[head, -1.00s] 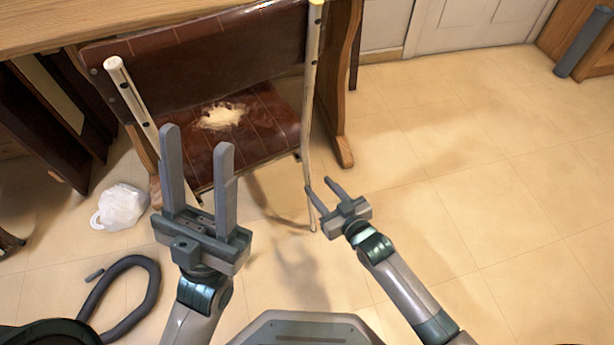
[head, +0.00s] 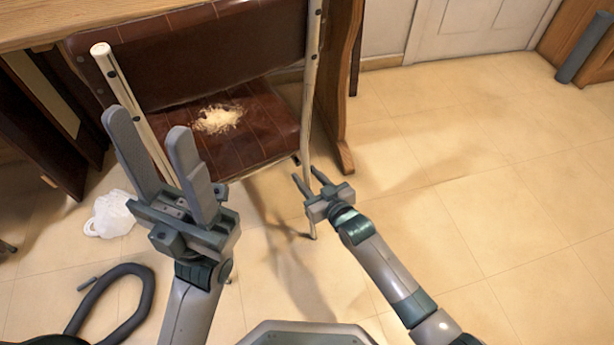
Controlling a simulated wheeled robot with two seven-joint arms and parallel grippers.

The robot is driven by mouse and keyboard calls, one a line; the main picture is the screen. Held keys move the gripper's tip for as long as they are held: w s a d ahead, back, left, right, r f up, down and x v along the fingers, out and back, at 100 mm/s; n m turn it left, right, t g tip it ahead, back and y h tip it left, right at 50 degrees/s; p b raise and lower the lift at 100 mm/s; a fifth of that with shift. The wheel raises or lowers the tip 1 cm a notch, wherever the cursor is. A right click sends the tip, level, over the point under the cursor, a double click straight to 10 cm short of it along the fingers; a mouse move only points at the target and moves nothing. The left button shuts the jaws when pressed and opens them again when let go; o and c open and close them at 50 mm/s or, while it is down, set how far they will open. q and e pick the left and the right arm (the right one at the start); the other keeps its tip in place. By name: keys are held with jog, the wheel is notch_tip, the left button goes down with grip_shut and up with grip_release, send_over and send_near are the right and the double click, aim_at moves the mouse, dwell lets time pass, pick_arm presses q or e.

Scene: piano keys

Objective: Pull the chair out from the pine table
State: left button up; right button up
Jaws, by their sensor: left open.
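The chair has a dark red-brown backrest (head: 190,55), a seat (head: 255,135) with a torn pale patch, and cream tube posts. It stands at the pine table (head: 45,25), its back towards me. My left gripper (head: 150,125) is open, its fingers on either side of the left post (head: 118,85) in the picture; contact is not clear. My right gripper (head: 306,175) looks open, fingertips at the lower part of the right post (head: 312,85); I cannot tell whether the post lies between them. The lower left post is hidden by my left gripper.
A white plastic bag (head: 110,215) and a dark curved tube (head: 143,305) lie on the floor at left. A table leg (head: 335,120) stands just right of the chair. The tiled floor (head: 480,190) is clear on the right.

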grip_shut()
jog(key=shift+s, duration=0.15)
jog(key=shift+s+d+p, duration=0.35)
jog(key=shift+s+p, duration=0.25)
jog(key=shift+p, duration=0.05)
jog(key=shift+s+d+f+p, duration=0.1)
jog(key=shift+s+d+p, duration=0.25)
jog(key=shift+s, duration=0.25)
jog(key=shift+s+d+f+p, duration=0.1)
jog(key=shift+s+d+p, duration=0.25)
jog(key=shift+s, duration=0.2)
jog(key=shift+s+d+p, duration=0.25)
jog(key=shift+s+p, duration=0.1)
jog(key=shift+s, duration=0.25)
jog(key=shift+s, duration=0.1)
